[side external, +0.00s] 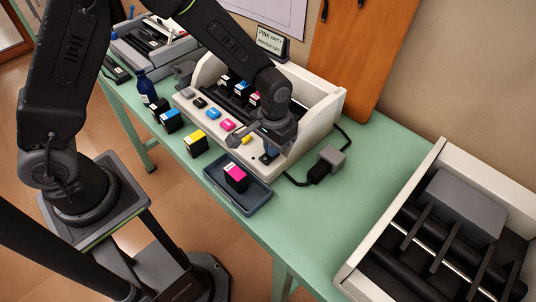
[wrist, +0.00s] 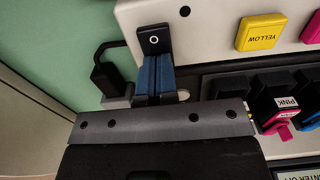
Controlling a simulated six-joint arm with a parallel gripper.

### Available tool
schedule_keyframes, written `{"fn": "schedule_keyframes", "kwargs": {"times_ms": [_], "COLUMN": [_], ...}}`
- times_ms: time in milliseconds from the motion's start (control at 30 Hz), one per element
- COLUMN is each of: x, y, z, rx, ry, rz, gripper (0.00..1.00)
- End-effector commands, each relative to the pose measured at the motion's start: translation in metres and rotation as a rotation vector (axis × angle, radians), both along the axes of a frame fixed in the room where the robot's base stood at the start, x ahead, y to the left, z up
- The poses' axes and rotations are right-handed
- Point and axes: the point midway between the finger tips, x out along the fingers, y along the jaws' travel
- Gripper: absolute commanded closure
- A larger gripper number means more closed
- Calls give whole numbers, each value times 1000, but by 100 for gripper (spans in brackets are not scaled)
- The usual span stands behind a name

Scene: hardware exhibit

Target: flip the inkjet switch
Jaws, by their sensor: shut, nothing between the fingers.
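The inkjet switch (wrist: 153,40) is a small black rocker marked with a white ring, set in the white front panel in the wrist view. My gripper (wrist: 155,62) is shut, with its two blue fingers together and nothing between them. Its fingertips are at the lower edge of the switch; I cannot tell whether they touch it. In the side view my gripper (side external: 271,150) points down at the right front of the white printer (side external: 306,136), where it partly hides the switch.
A pink cartridge (side external: 235,175) sits in a dark tray (side external: 258,196) in front of the printer. Loose cartridges and a blue bottle (side external: 146,88) stand to the left. A grey plug block (side external: 332,157) with a black cable lies right. A sign (side external: 270,43) reads pink empty, printer off.

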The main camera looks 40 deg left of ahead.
Motion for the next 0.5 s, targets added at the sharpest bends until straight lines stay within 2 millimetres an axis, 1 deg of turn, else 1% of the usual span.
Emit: {"fn": "schedule_keyframes", "kwargs": {"times_ms": [200,500], "x": [0,0], "y": [0,0], "z": [1,23], "rx": [0,0], "ry": [0,-1], "rz": [0,0], "gripper": [100,100]}}
